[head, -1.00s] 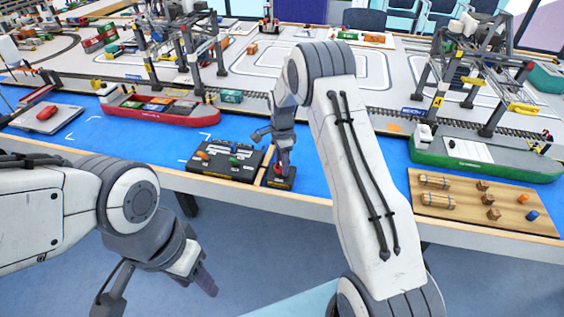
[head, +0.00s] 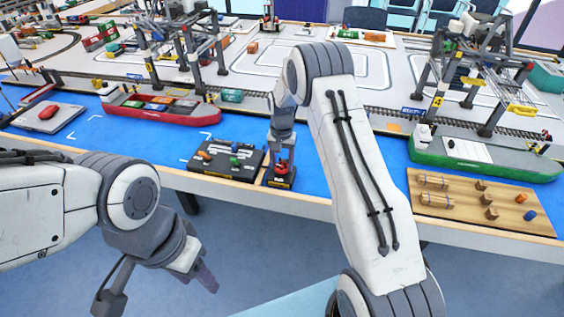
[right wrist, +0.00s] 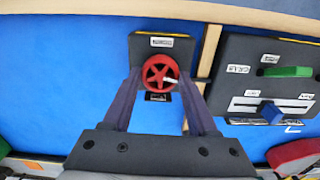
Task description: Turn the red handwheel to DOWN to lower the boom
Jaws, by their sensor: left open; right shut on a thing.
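The red handwheel (right wrist: 160,72) sits on a small dark base (right wrist: 145,48) at the front edge of the blue table; it also shows in the head view (head: 281,168). A white mark on the wheel points to the right in the right wrist view. The base has one label above the wheel and one below it, both too small to read. My right gripper (right wrist: 160,78) is shut on the wheel, with one finger on each side of the rim. My left gripper (head: 158,292) is open and empty, low in front of the table.
A black lever panel (head: 226,160) with orange, green and blue knobs stands just left of the wheel in the head view. A red ship (head: 160,112), a green ship (head: 480,155) and gantry cranes (head: 190,45) stand behind. A wooden board (head: 470,205) lies at right.

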